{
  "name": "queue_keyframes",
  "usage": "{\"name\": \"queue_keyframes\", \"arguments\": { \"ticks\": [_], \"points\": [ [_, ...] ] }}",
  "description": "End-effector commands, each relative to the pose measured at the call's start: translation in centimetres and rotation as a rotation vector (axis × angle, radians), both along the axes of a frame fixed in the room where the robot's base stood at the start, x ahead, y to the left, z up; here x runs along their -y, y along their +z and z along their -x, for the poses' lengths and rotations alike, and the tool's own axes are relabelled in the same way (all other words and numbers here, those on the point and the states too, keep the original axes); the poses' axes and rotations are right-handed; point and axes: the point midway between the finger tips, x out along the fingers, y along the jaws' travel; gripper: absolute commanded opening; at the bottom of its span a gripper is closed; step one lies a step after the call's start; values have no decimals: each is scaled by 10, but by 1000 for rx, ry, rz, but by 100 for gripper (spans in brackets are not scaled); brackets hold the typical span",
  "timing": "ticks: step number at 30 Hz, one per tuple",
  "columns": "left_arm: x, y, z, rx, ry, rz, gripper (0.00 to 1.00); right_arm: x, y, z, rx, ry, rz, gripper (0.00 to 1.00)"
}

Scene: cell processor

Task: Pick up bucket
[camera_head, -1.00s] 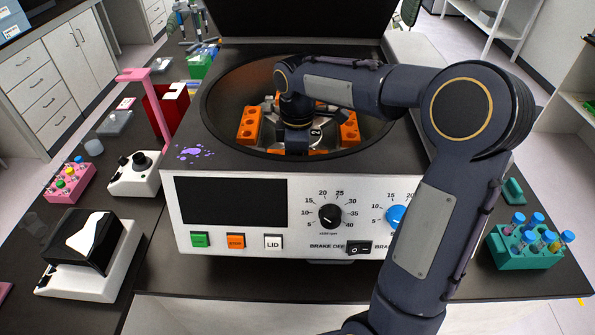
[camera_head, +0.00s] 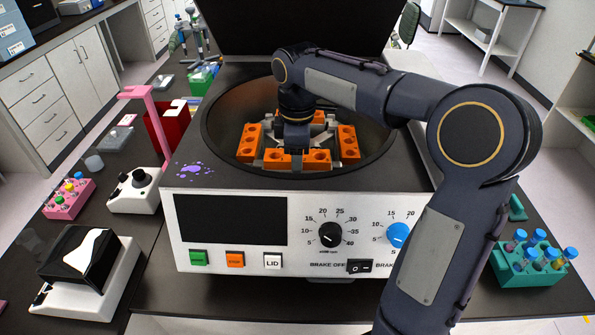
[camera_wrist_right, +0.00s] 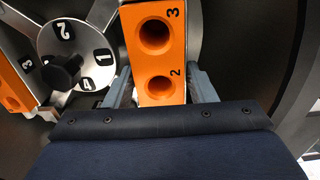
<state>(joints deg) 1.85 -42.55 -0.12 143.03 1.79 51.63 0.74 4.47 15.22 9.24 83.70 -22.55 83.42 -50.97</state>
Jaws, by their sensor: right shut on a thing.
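The centrifuge rotor (camera_head: 270,140) sits in the round bowl and carries several orange buckets. The near bucket (camera_head: 297,160) lies across the front of the rotor. In the right wrist view this bucket (camera_wrist_right: 157,55) shows holes marked 2 and 3. My right gripper (camera_head: 297,146) reaches down into the bowl at the near bucket. In the wrist view my right gripper (camera_wrist_right: 160,88) has one finger on each side of it, shut on it. The bucket looks level with the others; I cannot tell whether it is lifted. My left gripper is not in view.
The rotor hub (camera_wrist_right: 75,65) is close beside the held bucket. The bowl's rim (camera_head: 205,115) surrounds my wrist. Other buckets sit at the left (camera_head: 249,143) and right (camera_head: 348,144).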

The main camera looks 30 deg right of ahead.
Motion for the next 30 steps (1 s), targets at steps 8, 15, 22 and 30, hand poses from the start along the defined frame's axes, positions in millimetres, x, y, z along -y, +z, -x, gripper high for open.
{"name": "queue_keyframes", "arguments": {
  "ticks": [8, 15, 22, 30],
  "points": [
    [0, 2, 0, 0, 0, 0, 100, 0, 65, -1, 6, 0, -1, 21],
    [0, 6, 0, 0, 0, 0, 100, -1, 107, 0, 3, 1, -1, 21],
    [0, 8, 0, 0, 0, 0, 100, 0, 125, 0, 1, 1, 1, 21],
    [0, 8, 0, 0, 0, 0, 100, 0, 127, 0, 0, 0, 0, 21]
  ]
}}
